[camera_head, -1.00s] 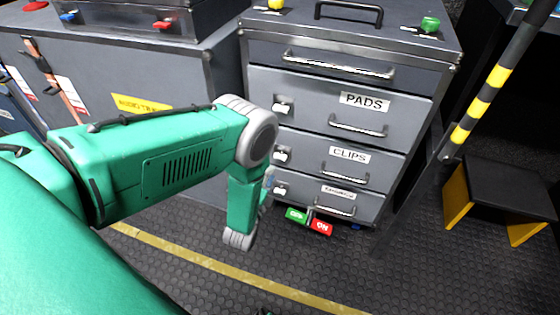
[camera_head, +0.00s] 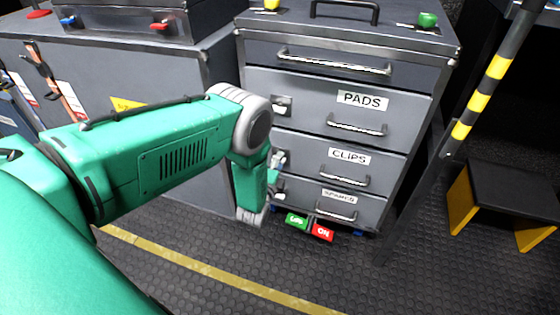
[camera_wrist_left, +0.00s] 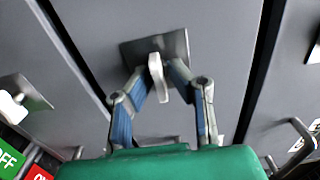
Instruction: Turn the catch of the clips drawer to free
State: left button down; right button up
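The grey clips drawer (camera_head: 318,178) is shut, in the middle of the cabinet front, with a white "CLIPS" label. Its catch (camera_head: 278,158) is a small white lever on a metal plate at the drawer's left end, partly behind my left arm. In the left wrist view the catch (camera_wrist_left: 157,78) stands between the two fingertips of my left gripper (camera_wrist_left: 160,72). The fingers are apart, one on each side of the lever and close to it; I cannot tell whether they touch it. In the head view the gripper is mostly hidden behind its wrist. My right gripper is out of view.
The pads drawer (camera_head: 300,104) is above and a lower drawer (camera_head: 305,208) below, each with its own catch. Green and red sign blocks (camera_head: 309,227) lie at the cabinet's foot. A black and yellow step stool (camera_head: 510,205) stands right, beside a striped pole (camera_head: 485,90).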

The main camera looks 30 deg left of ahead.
pick_arm(q)
jog(key=shift+a+n, duration=0.25)
jog(key=shift+n, duration=0.05)
jog(key=shift+s+n, duration=0.1)
jog(key=shift+n, duration=1)
jog(key=shift+f, duration=0.1)
jog(key=shift+s+a, duration=0.1)
jog(key=shift+a, duration=0.05)
dwell(0.3)
jog(key=c, duration=1.7)
grip_release()
jog(key=shift+f, duration=0.1)
jog(key=v, duration=1.1)
jog(key=shift+s+f, duration=0.1)
jog(key=shift+s, duration=0.3)
